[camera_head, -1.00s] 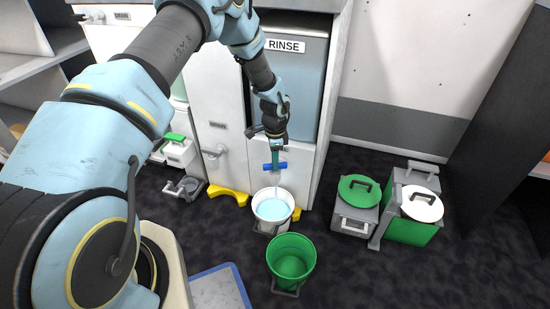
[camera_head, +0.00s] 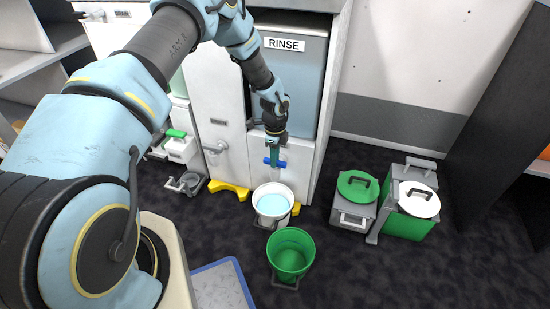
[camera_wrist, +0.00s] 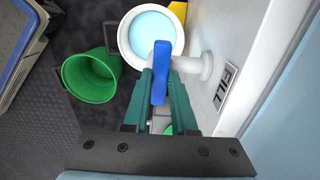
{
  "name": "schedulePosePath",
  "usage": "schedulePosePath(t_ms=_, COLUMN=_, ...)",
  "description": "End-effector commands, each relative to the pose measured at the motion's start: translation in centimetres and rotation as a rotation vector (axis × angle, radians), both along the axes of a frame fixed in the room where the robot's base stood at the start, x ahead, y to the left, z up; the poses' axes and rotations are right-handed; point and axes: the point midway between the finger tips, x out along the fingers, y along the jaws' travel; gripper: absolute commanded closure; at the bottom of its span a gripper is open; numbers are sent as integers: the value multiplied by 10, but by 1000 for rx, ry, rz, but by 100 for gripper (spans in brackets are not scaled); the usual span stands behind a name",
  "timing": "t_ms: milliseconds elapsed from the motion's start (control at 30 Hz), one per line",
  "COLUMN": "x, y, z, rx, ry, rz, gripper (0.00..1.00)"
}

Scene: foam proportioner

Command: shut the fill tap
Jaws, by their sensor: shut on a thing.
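The fill tap has a blue handle (camera_wrist: 161,72) on a white spout (camera_wrist: 190,65) that comes out of the white panel. In the wrist view the handle lies crosswise to the spout. My gripper (camera_wrist: 160,88) has its teal fingers shut on the handle; the fingers hide part of it. In the head view my gripper (camera_head: 274,156) reaches down to the blue handle (camera_head: 274,163) below the RINSE tank. A white bucket (camera_head: 272,218) with pale blue liquid stands under the tap. No stream shows between tap and bucket now.
A FILL label (camera_wrist: 224,87) is on the panel beside the tap. An empty-looking green bucket (camera_head: 290,255) stands in front of the white bucket. Yellow feet (camera_head: 229,188) stick out at the cabinet base. Lidded containers (camera_head: 355,195) stand right; dark floor between is clear.

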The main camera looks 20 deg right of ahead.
Motion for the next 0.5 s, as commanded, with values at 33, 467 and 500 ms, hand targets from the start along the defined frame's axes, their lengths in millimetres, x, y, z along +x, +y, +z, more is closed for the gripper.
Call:
schedulePosePath(t_ms=33, x=0, y=0, z=0, rx=0, ry=0, rz=-3, gripper=100)
schedulePosePath(t_ms=467, x=0, y=0, z=0, rx=0, ry=0, rz=-2, gripper=56)
schedulePosePath(t_ms=500, x=0, y=0, z=0, rx=0, ry=0, rz=-2, gripper=51)
